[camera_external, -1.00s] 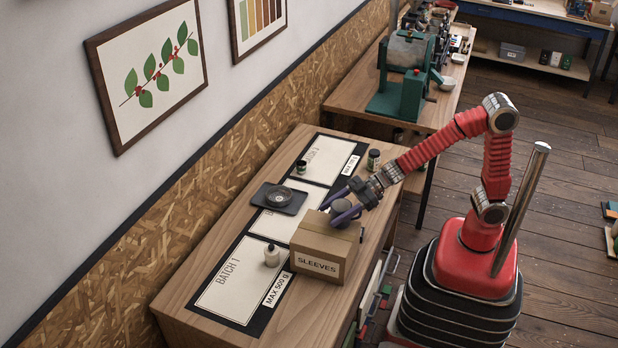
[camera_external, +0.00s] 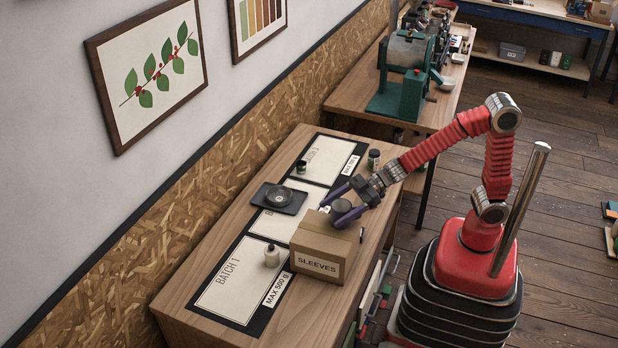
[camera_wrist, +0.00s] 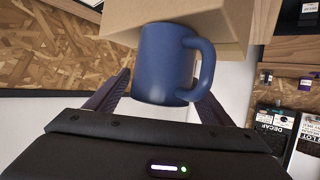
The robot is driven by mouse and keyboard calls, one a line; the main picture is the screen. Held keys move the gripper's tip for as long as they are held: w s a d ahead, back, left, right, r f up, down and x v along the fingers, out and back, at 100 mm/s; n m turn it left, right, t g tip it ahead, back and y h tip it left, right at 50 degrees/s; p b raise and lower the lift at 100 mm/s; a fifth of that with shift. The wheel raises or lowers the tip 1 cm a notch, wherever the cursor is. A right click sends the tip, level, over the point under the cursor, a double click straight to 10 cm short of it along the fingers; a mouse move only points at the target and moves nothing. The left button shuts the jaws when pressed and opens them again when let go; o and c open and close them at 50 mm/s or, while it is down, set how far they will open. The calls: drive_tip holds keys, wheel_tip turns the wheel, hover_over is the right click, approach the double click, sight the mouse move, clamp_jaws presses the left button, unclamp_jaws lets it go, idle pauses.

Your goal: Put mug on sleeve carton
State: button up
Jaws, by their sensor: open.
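The blue mug (camera_wrist: 164,62) stands upright on top of the cardboard sleeve carton (camera_external: 318,267), which is marked SLEEVES. In the external view the mug (camera_external: 341,207) is partly hidden between the fingers. In the wrist view, which looks upside down, the carton (camera_wrist: 120,22) shows above the mug, and the handle points right. My gripper (camera_external: 330,215) is open, with one finger on each side of the mug. Gaps show between the fingers and the mug in the wrist view, so it appears free of them.
A white jar (camera_external: 272,257) stands left of the carton on the Batch 1 panel (camera_external: 232,285). A black scale (camera_external: 279,198) lies behind the carton. A dark tin (camera_external: 301,167) and a dark jar (camera_external: 374,160) stand farther back. The front of the worktop (camera_external: 300,318) is clear.

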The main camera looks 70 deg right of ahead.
drive_tip(key=v, duration=1.1)
drive_tip(key=shift+r, duration=0.1)
idle(0.6)
drive_tip(key=d+r+m+t+h, duration=0.3)
drive_tip(key=d+m+h, duration=0.6)
drive_tip(key=d, duration=1.2)
drive_tip(key=s+d+f+g, duration=0.1)
drive_tip(key=s+f+g, duration=0.2)
drive_tip(key=s, duration=0.5)
drive_tip(key=s+d+f+g+h, duration=0.1)
drive_tip(key=s+f+g, duration=0.2)
drive_tip(key=s, duration=0.5)
drive_tip(key=shift+s+f+m+g, duration=0.15)
drive_tip(key=shift+f+m+g, duration=0.15)
drive_tip(key=shift+m, duration=0.1)
